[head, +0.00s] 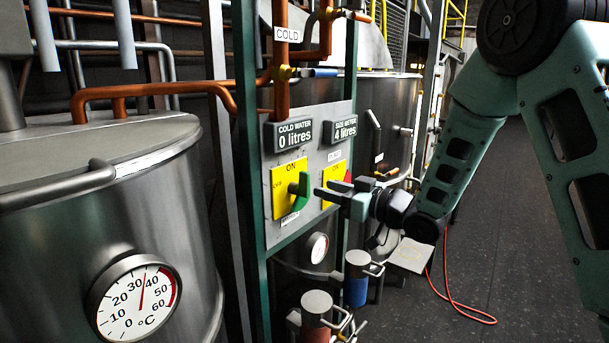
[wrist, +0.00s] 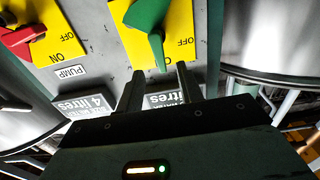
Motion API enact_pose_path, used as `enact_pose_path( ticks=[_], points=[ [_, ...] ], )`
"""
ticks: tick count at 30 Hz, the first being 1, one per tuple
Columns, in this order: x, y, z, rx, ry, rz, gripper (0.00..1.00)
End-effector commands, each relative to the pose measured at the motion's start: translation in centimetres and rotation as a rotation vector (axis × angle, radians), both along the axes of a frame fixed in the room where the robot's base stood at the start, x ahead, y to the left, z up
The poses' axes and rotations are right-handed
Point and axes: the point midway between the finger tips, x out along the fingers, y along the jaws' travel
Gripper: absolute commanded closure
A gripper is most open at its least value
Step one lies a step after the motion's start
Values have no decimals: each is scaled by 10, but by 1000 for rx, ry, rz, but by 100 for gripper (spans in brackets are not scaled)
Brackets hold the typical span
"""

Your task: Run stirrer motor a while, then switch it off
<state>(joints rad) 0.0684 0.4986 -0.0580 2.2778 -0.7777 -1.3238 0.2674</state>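A grey control panel (head: 312,150) carries two yellow ON/OFF switch plates. The left one has a green knob (head: 300,190), the right one a red knob (head: 348,176) under a label reading PUMP. No label naming a stirrer motor is readable. My gripper (head: 324,190) is in front of the panel, fingers apart, just right of the green knob. In the wrist view, which sees the panel upside down, the green knob's narrow end (wrist: 157,50) points toward the partly hidden ON mark, near the gap between my fingertips (wrist: 160,70). Contact cannot be told. The red knob also shows there (wrist: 18,38).
Displays above the switches read 0 litres (head: 295,135) and 4 litres (head: 344,130). A steel tank with a dial (head: 137,298) stands left, another tank (head: 390,110) behind. Copper pipes run above. Motor-like canisters (head: 356,279) stand below the panel. Floor at right is clear except a red cable (head: 460,312).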

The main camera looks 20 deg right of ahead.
Motion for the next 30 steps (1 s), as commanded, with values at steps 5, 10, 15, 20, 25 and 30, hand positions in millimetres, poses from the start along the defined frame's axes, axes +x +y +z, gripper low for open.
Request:
enact_pose_path(
  ticks=[5, 10, 15, 20, 25, 30],
  points=[
    [30, 23, 3, 0, 1, 3, 63],
    [50, 37, 2, 0, 1, 1, 63],
    [60, 43, 1, 1, 1, 0, 63],
    [62, 45, 0, 0, 0, -1, 63],
    [61, 45, 0, 0, 0, -1, 66],
    [61, 44, 0, 0, 0, -1, 100]
  ],
)
